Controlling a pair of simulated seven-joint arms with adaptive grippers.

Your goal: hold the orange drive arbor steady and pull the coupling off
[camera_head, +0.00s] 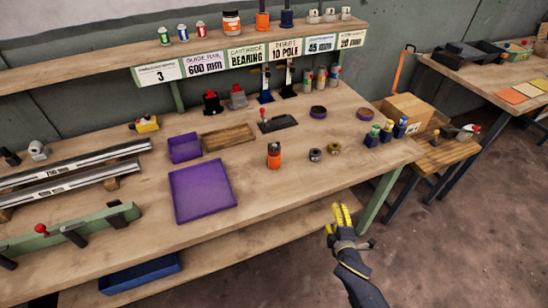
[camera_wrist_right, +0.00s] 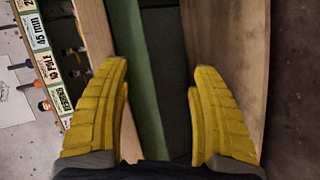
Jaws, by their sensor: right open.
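An orange drive arbor (camera_head: 274,161) stands upright near the middle of the workbench. A dark piece that looks like the coupling (camera_head: 274,147) sits on its top; the joint between them is too small to make out. My right gripper (camera_head: 342,209), with yellow fingers, is off the bench's front edge, to the right of the arbor and nearer the camera. In the right wrist view the right gripper (camera_wrist_right: 160,75) has its fingers apart with nothing between them. My left gripper is not in view.
A purple tray (camera_head: 204,190) and a smaller purple bin (camera_head: 185,148) lie left of the arbor. Small metal rings (camera_head: 315,155) lie just right of it. A labelled shelf (camera_head: 200,42) runs along the back. Bare bench lies in front of the arbor.

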